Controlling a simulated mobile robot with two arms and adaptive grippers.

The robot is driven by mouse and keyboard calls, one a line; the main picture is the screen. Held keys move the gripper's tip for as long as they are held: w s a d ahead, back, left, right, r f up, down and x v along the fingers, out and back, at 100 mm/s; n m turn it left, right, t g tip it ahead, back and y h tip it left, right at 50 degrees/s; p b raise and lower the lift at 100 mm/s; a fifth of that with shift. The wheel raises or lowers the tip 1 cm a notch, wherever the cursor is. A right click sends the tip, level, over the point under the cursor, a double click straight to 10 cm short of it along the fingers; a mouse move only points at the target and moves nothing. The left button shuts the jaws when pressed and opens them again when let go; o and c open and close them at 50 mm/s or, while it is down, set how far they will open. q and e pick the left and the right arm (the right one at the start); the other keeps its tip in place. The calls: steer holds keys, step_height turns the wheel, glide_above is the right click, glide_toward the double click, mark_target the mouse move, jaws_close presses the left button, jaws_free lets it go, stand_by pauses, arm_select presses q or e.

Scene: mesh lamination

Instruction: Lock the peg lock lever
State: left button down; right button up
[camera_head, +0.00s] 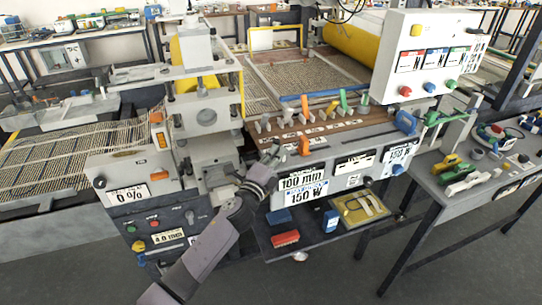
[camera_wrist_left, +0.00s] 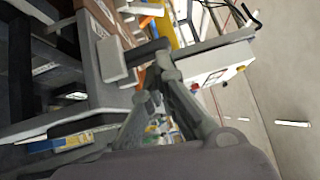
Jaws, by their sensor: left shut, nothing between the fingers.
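Several small levers and pegs stand in a row on the machine's brown panel (camera_head: 330,134). A blue lever (camera_head: 405,122) is at the panel's right end. No label shows which is the peg lock lever. My left gripper (camera_head: 274,150) is shut and empty, just left of the front orange lever; I cannot tell if they touch. In the left wrist view my left gripper (camera_wrist_left: 162,70) points toward the machine's edge. My right gripper is out of view.
A white control box (camera_head: 428,58) with coloured buttons rises behind the panel. A press column (camera_head: 205,110) stands left of my gripper. A low shelf (camera_head: 268,240) holds a red brush (camera_head: 285,239) and a yellow tray (camera_head: 360,208). A side table (camera_head: 440,190) stands at right.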

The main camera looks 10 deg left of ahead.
arm_select(q)
steer(key=shift+w+a+r, duration=0.1)
steer(key=shift+w+r, duration=0.2)
steer(key=shift+r, duration=0.05)
steer(key=shift+w+r, duration=0.15)
steer(key=shift+w, duration=0.1)
steer(key=shift+w+r, duration=0.1)
steer(key=shift+w, duration=0.1)
steer(key=shift+w+a, duration=0.1)
steer(key=shift+a, duration=0.1)
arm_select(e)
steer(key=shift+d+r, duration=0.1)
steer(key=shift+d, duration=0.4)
arm_select(q)
steer(key=shift+r, duration=0.1)
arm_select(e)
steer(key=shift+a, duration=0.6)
